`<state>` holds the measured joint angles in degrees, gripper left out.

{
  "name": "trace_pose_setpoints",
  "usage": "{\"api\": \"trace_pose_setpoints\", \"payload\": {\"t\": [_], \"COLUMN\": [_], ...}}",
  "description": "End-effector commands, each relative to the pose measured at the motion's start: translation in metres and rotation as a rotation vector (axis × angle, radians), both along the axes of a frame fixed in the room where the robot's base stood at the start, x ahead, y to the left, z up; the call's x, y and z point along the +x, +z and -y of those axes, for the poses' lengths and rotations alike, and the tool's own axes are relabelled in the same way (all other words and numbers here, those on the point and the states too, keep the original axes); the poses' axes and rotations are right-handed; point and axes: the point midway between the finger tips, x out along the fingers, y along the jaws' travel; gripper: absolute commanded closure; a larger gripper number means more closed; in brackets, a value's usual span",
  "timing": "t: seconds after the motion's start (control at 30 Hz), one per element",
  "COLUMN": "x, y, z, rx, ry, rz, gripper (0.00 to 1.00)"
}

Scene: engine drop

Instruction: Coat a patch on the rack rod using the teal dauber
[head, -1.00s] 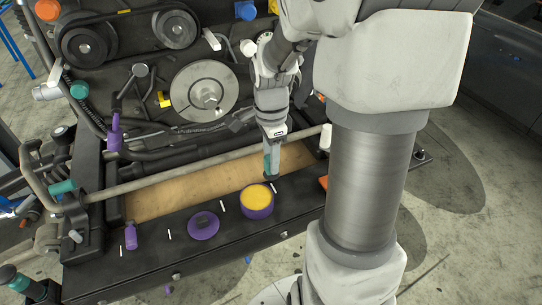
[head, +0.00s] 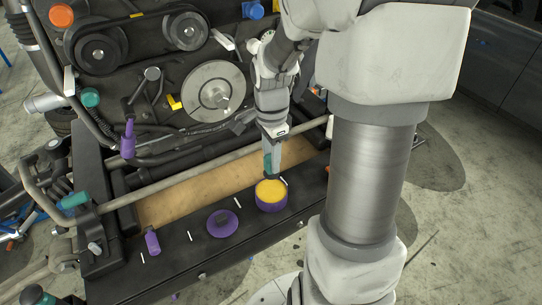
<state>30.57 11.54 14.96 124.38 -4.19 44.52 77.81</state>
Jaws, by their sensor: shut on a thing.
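My gripper (head: 274,165) points down over the front shelf and is shut on the teal dauber (head: 267,162), of which a small teal part shows beside the fingers. The dauber's lower end is at the back edge of an open purple tub (head: 271,205) with a yellow-orange filling. I cannot tell whether it touches the filling. The rack rod (head: 165,181) is a long grey bar that runs across behind the shelf, above a tan board. My gripper hides part of the rod's right half.
On the black shelf (head: 180,262), left of the tub, lie a purple lid (head: 222,222) with a dark knob and a small purple bottle (head: 152,241). White marks separate them. The engine with its pulleys and disc (head: 216,93) rises behind. Another purple bottle (head: 127,139) stands by the hoses.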

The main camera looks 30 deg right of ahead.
Motion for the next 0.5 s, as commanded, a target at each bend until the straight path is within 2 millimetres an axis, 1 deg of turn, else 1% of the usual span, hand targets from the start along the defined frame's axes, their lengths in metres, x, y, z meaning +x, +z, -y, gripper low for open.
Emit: {"api": "trace_pose_setpoints", "payload": {"t": [0.27,0.5], "x": [0.0,0.0], "y": [-0.019,-0.046], "z": [0.0,0.0], "rx": [0.001,0.0], "ry": [0.001,0.001], "rz": [-0.002,-0.002], "gripper": [1.0,1.0]}}
